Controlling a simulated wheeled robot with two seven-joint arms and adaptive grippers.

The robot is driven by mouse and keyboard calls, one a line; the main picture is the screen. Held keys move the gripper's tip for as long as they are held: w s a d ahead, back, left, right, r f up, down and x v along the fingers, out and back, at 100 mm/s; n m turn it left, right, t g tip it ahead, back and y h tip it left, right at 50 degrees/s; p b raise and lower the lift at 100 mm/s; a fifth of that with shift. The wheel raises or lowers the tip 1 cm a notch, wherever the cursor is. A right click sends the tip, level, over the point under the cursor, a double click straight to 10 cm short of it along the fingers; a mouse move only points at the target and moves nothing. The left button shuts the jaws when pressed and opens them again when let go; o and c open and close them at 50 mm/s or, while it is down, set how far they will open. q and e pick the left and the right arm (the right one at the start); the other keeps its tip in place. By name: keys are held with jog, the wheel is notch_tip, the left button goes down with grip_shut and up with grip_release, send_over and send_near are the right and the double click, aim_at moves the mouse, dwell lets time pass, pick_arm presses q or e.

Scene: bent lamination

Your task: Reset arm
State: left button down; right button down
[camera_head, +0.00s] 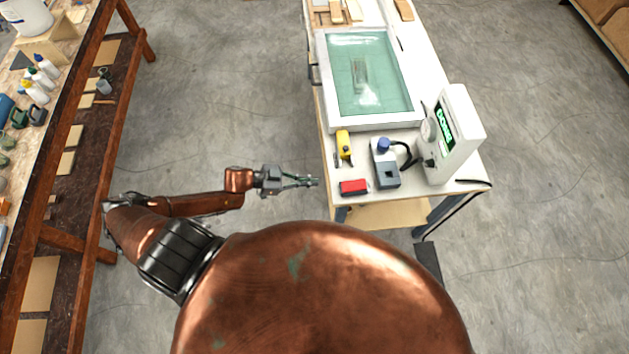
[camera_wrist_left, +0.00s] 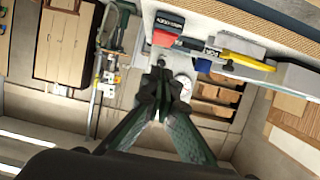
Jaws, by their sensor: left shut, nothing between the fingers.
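My left arm comes in from the left in the head view, and its copper forearm lies level over the floor. My left gripper (camera_head: 314,182) is shut and empty, just left of the white table (camera_head: 400,203). The gripper also shows in the left wrist view (camera_wrist_left: 161,72), with its fingertips together. A red block-like object (camera_head: 353,187) lies on the table's near left corner, to the right of the fingertips and apart from them. My right gripper is not in view.
On the table are a water-filled tank (camera_head: 322,75), a yellow tool (camera_head: 343,143), a grey device with a blue top (camera_head: 386,176) and a white machine with a green display (camera_head: 463,133). A wooden workbench (camera_head: 90,50) stands at left. Floor between is clear.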

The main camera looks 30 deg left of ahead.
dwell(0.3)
pick_arm(q)
jog(key=w+a+f+n+t+y+b, duration=0.1)
jog(key=w+a+f+n+y+b, duration=0.3)
jog(key=f, duration=0.6)
jog(key=s+a+f+t+y, duration=0.1)
jog(key=a+f+t+y, duration=0.1)
jog(key=a+f, duration=0.65)
jog(key=s+a+f+n+g+y+b, duration=0.15)
jog(key=s+f, duration=0.25)
jog(key=f, duration=0.5)
jog(key=s+a+f+n+g+y+b, duration=0.1)
jog(key=s+a+f+y+b, duration=0.2)
jog(key=f, duration=0.5)
jog(key=s+d+f+n+g+y+b, duration=0.15)
jog(key=s+f+g, duration=0.25)
jog(key=s+f, duration=1.35)
jog(key=s+d+f+n+g, duration=0.1)
jog(key=s+d+f+g, duration=0.1)
jog(key=s, duration=0.7)
jog(key=s+d+f+g+b, duration=0.1)
jog(key=s+d+f, duration=0.2)
jog(key=s, duration=0.6)
jog(key=shift+d+f+n+g+b, duration=0.3)
jog(key=shift+d+n+g, duration=0.1)
jog(key=shift+d, duration=0.45)
